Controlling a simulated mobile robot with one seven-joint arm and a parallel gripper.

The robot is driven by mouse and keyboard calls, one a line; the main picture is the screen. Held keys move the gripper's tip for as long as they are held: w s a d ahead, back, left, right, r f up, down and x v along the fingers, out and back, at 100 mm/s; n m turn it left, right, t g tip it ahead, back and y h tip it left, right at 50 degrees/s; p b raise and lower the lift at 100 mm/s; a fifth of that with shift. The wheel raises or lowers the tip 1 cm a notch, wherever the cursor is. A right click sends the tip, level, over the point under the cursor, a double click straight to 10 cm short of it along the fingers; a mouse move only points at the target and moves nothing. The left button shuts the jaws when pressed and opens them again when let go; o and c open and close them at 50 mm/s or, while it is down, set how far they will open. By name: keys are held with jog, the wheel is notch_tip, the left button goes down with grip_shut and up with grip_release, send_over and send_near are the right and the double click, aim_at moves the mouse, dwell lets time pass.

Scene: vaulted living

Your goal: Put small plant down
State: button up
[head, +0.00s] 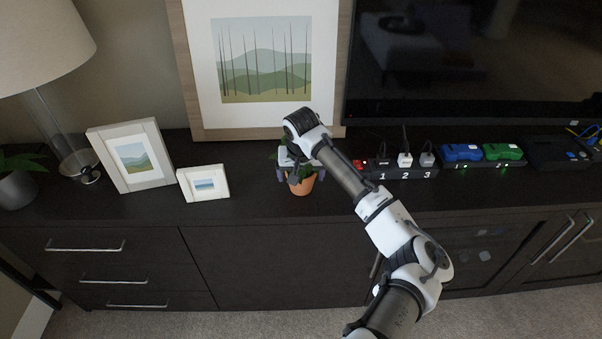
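The small plant (302,185) is in a terracotta pot, upright, at the middle of the dark cabinet top (255,207). My gripper (297,178) points down over the plant, and its fingers are around or just in front of the leaves. Most of the foliage is hidden behind the gripper. The pot's base looks to be at the cabinet surface, but I cannot tell whether it touches. I cannot see clearly whether the fingers press on the plant.
Two small frames (131,157) (203,184) stand left of the plant, and a large framed picture (262,60) leans behind it. A power strip (400,172) and blue and green devices (482,153) lie right, below the television (470,60). A lamp (48,120) stands far left.

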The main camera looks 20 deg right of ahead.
jog(key=shift+o, duration=0.6)
jog(key=shift+r, duration=0.25)
jog(key=b+v, duration=0.1)
jog(key=v, duration=1)
jog(key=shift+s+r, duration=0.15)
jog(key=shift+r, duration=0.25)
